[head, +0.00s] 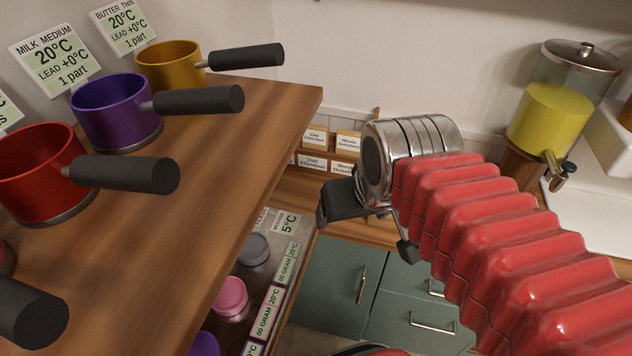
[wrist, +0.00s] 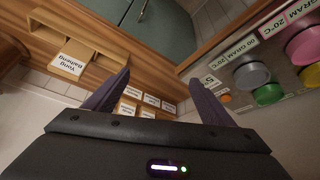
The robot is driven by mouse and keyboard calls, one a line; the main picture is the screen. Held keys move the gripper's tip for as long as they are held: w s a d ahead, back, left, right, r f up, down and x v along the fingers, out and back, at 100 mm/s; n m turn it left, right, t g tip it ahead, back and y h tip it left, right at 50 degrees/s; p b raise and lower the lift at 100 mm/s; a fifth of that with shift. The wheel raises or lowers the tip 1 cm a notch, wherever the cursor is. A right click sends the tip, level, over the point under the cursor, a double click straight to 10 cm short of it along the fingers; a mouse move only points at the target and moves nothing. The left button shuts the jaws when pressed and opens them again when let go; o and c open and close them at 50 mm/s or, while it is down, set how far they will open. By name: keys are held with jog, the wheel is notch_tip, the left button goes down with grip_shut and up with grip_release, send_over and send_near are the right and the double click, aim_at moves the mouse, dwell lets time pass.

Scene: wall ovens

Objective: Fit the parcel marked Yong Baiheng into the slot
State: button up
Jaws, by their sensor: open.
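In the wrist view, a white label reading "Yong Baiheng" (wrist: 74,60) shows upside down at the left, on a tan box-like front. Whether that front is a parcel or part of the rack I cannot tell. Next to it is a light wooden rack (wrist: 100,43) with open compartments at the upper left. My gripper (wrist: 158,79) is open, with nothing between its two dark fingers. In the head view my gripper (head: 338,200) is left of my red arm sleeve, above the back counter. The Yong Baiheng label is not seen in the head view.
Several other name-labelled boxes (head: 314,138) stand at the back wall. A wooden shelf (head: 180,190) with red, purple and yellow pans fills the left. A yellow drink dispenser (head: 548,118) stands right. Green cabinets (head: 337,275) are below.

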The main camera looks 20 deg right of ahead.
jog(key=shift+n+y, duration=0.3)
jog(key=shift+n, duration=0.3)
jog(key=s+a, duration=0.1)
jog(key=s+a+f, duration=0.1)
jog(key=a, duration=0.1)
jog(key=shift+a+f, duration=0.1)
jog(key=shift+f, duration=0.1)
jog(key=shift+o, duration=0.3)
jog(key=w+d+r+m+h, duration=0.1)
jog(key=w+d+m, duration=0.1)
jog(key=d, duration=0.6)
jog(key=w+d+r+m+g, duration=0.1)
jog(key=w+d+r+m, duration=0.1)
jog(key=d, duration=0.6)
jog(key=w+d+r+m+h, duration=0.1)
jog(key=w+d+r+m, duration=0.1)
jog(key=d, duration=0.7)
jog(key=shift+w+m+g+h, duration=0.15)
jog(key=shift+m+g+h, duration=0.15)
jog(key=shift+m, duration=0.1)
jog(key=shift+r, duration=0.1)
jog(key=x, duration=0.8)
jog(key=shift+f, duration=0.3)
